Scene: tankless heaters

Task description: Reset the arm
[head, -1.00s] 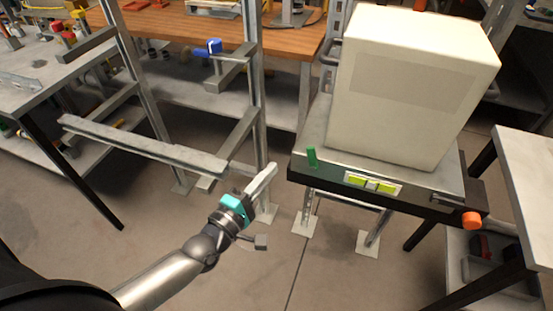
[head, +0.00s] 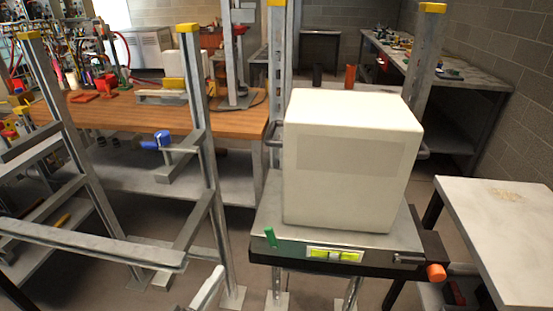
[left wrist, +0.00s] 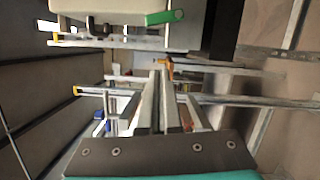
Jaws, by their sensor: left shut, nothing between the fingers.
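My left gripper (head: 208,288) shows at the bottom of the head view, where only its light grey fingers are in the picture. In the left wrist view the fingers of the left gripper (left wrist: 157,100) lie together, shut and empty. They are below and left of the stand (head: 262,222) that carries a large cream box (head: 345,170), apart from both. The rest of my left arm is out of the head view. My right gripper is in neither view.
A grey metal rack (head: 95,240) is left of my gripper, with a blue clamp (head: 158,141) behind. The stand has a green handle (head: 270,237) and an orange knob (head: 436,272). A wooden bench (head: 235,125) is behind; a pale table (head: 500,225) is at right.

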